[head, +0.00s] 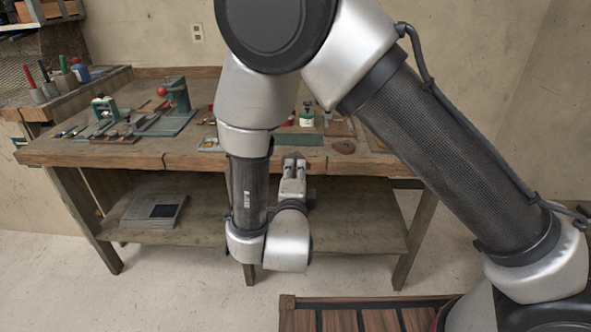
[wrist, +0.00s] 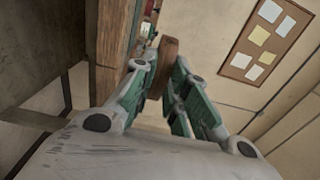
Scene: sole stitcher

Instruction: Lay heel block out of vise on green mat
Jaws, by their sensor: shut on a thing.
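My gripper (wrist: 160,68) is shut on a brown wooden block, the heel block (wrist: 169,52), whose end shows between the green-padded fingers in the wrist view. In the head view my gripper (head: 293,166) is in front of the bench's front edge, and the block cannot be made out there. A dark green mat (head: 299,139) lies near the front edge of the bench, just behind my gripper. A small green and metal device at the bench's left, seemingly the vise (head: 103,108), shows no block that I can make out.
A green press with a red knob (head: 176,96) stands at the back. Small bottles (head: 307,117) stand behind the mat. A brown rounded piece (head: 343,147) lies to its right.

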